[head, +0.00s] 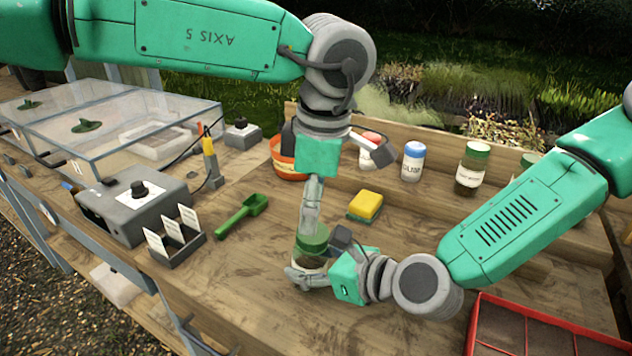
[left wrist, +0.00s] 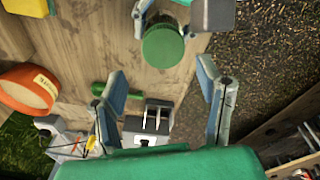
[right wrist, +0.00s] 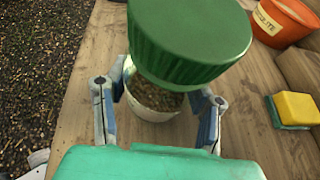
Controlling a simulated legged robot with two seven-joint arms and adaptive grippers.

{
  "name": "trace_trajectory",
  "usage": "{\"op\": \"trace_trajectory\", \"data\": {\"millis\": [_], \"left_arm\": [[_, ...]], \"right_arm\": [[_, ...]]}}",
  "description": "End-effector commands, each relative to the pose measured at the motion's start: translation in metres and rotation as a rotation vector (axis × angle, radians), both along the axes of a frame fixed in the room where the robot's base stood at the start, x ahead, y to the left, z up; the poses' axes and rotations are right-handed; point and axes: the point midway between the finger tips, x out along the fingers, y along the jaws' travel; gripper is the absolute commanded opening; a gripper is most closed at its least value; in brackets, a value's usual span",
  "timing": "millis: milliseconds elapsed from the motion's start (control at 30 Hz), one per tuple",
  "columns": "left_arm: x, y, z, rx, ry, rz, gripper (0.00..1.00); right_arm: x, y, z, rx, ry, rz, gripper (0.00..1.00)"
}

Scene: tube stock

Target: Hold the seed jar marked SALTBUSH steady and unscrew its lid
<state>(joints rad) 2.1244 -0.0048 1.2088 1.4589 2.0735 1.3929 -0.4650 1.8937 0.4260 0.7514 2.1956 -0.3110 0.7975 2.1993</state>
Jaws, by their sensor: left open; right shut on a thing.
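A jar with a green screw lid (head: 313,238) and dark contents stands near the table's front edge; its label cannot be read. My right gripper (head: 310,274) is shut on the jar's body from the right side. In the right wrist view the two fingers flank the pale jar body (right wrist: 152,110), and the green lid (right wrist: 190,40) fills the top. My left gripper (head: 311,208) points down over the lid, its fingers open. In the left wrist view the round lid (left wrist: 163,46) lies beyond the open fingers (left wrist: 167,85), apparently not between them.
A yellow-green sponge (head: 366,206) lies behind the jar and a green scoop (head: 242,215) to its left. A label rack (head: 175,255) and grey box (head: 125,215) stand further left. Blue-lidded (head: 412,162) and green-lidded (head: 472,168) jars stand behind. A red tray (head: 485,300) is front right.

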Motion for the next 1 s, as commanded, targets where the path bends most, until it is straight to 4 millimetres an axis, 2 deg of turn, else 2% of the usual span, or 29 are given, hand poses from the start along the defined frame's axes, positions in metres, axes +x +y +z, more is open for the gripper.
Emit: {"op": "trace_trajectory", "data": {"millis": [100,233,600,767,800,1000], "left_arm": [[0.001,0.002,-0.018,0.000,0.001,-0.001,0.60],[0.002,0.003,-0.030,0.000,-0.001,-0.002,0.60],[0.003,0.003,-0.035,-0.001,-0.003,-0.001,0.60],[0.003,0.003,-0.035,-0.001,-0.003,-0.001,0.04],[0.003,0.003,-0.035,-0.001,-0.003,-0.001,0.00],[0.003,0.003,-0.035,-0.001,-0.003,0.007,0.00]], "right_arm": [[0.000,0.000,0.001,0.001,-0.002,0.000,0.00],[0.000,0.000,0.001,0.001,-0.002,0.000,0.00],[0.000,0.000,0.001,0.001,-0.002,0.000,0.00],[0.000,0.001,0.001,0.001,-0.002,0.000,0.00],[0.000,0.001,0.001,0.000,-0.003,0.001,0.00],[0.000,0.001,0.001,0.001,-0.003,0.001,0.00]]}}
